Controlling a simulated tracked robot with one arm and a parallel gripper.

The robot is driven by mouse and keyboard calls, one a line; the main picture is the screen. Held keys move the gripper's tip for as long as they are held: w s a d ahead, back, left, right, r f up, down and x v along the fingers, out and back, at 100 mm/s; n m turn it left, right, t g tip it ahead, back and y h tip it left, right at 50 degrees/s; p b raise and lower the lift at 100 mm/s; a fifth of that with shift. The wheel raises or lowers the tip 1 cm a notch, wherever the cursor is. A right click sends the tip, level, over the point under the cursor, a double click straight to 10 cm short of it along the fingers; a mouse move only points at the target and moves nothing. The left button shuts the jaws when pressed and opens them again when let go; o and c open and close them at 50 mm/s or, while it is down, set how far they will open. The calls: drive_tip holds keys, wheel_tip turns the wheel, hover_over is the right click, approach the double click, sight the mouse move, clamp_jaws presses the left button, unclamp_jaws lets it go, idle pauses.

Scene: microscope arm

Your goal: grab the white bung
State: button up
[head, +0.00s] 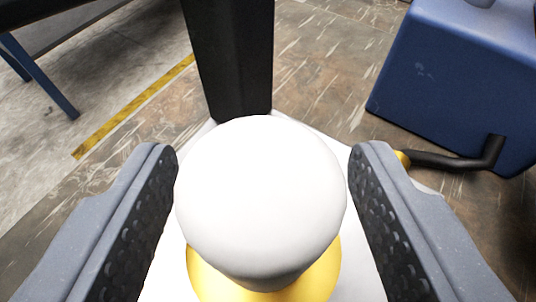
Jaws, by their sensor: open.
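The white bung (262,195) is a rounded white knob in the centre of the head view. It sits on a yellow collar (215,283), above a white surface (345,278). My gripper (263,170) is open, with one dark padded finger on the left of the bung and one on the right. The left finger looks very close to the bung's side, and the right finger is also near it. I cannot tell whether either touches. The bung hides much of the collar and the surface behind it.
A black upright post (230,60) stands just behind the bung. A blue machine (450,75) with a dark bent pipe (455,160) is at the upper right. Blue legs (42,78) show at the far left. A yellow line (135,107) marks the floor.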

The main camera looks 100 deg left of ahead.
drive_tip(key=shift+a, duration=0.1)
drive_tip(key=c, duration=1.1)
drive_tip(key=shift+c, duration=0.2)
